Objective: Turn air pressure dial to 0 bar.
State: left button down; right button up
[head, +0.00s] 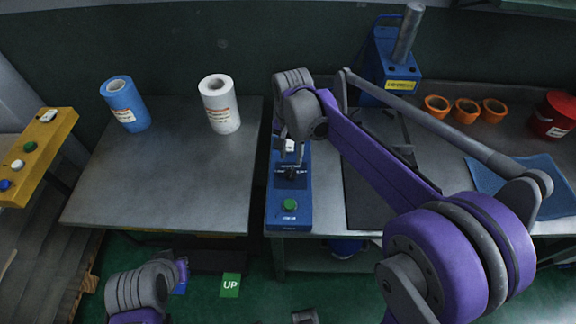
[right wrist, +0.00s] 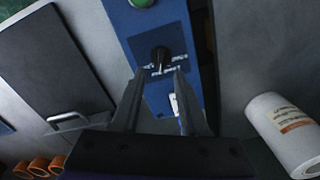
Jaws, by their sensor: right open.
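The air pressure dial is a small black knob (right wrist: 160,57) on a blue control box (head: 288,222). In the head view the dial (head: 291,172) sits behind the green button (head: 290,206), near my right gripper (head: 291,158). In the right wrist view my right gripper (right wrist: 160,75) is open, with its two fingertips apart on either side of the dial's near end. I cannot tell whether they touch it. The dial markings are too small to read. My left arm shows at the lower left of the head view, but its fingers cannot be made out.
A blue roll (head: 124,108) and a white roll (head: 219,106) stand on the left table (head: 160,185). Orange rings (head: 467,111) and a red container (head: 553,116) are at the right. A yellow button box (head: 38,152) is at far left. A dark plate lies right of the control box.

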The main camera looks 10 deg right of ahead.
aim_at(291, 170)
notch_tip(291, 170, down, 6)
jog(key=shift+f, duration=0.2)
grip_shut()
dwell(0.4)
